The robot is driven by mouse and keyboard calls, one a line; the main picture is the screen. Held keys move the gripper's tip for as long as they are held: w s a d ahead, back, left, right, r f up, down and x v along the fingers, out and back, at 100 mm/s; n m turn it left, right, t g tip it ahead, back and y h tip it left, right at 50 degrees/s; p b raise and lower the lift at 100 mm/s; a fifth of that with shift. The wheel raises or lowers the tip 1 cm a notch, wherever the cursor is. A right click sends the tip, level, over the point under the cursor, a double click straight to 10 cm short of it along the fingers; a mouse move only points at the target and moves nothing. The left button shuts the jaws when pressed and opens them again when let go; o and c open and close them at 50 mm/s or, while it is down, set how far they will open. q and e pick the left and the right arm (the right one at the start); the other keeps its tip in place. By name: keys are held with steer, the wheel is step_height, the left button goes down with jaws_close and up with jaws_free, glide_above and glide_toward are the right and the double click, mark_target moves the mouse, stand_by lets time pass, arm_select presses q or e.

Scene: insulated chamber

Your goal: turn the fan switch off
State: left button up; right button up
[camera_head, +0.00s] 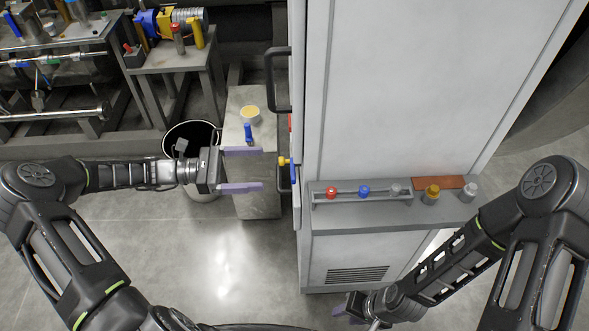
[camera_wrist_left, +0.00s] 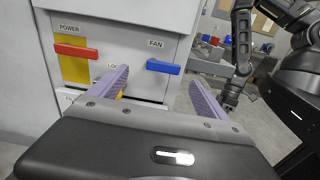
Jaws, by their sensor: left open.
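The fan switch (camera_wrist_left: 163,67) is a blue bar handle under a "FAN" label on the cabinet panel. It lies nearly horizontal in the left wrist view and shows edge-on in the head view (camera_head: 295,176). My left gripper (camera_head: 258,169) is open and empty, its purple fingers pointing at the panel from the left, apart from it. In the left wrist view the blue handle appears between the fingertips of my left gripper (camera_wrist_left: 160,76), farther off. My right gripper (camera_head: 352,307) is low at the cabinet's front, partly hidden; its jaw opening is unclear.
A red handle (camera_wrist_left: 76,51) under "POWER" is beside the fan switch, and a yellow part (camera_head: 283,161) sticks out near the lock label. The cabinet (camera_head: 420,90) has a shelf (camera_head: 350,215) with colored knobs.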

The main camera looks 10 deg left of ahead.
arm_select(q)
steer(key=shift+s+r+g, duration=0.2)
steer(key=shift+s+g, duration=0.05)
steer(key=shift+g, duration=0.05)
steer(key=p+x, duration=0.2)
steer(key=x, duration=0.5)
steer(key=shift+d, duration=0.35)
steer(key=shift+w, duration=0.1)
steer(key=shift+c, duration=0.5)
steer(key=c, duration=1.3)
steer(key=shift+o, duration=0.2)
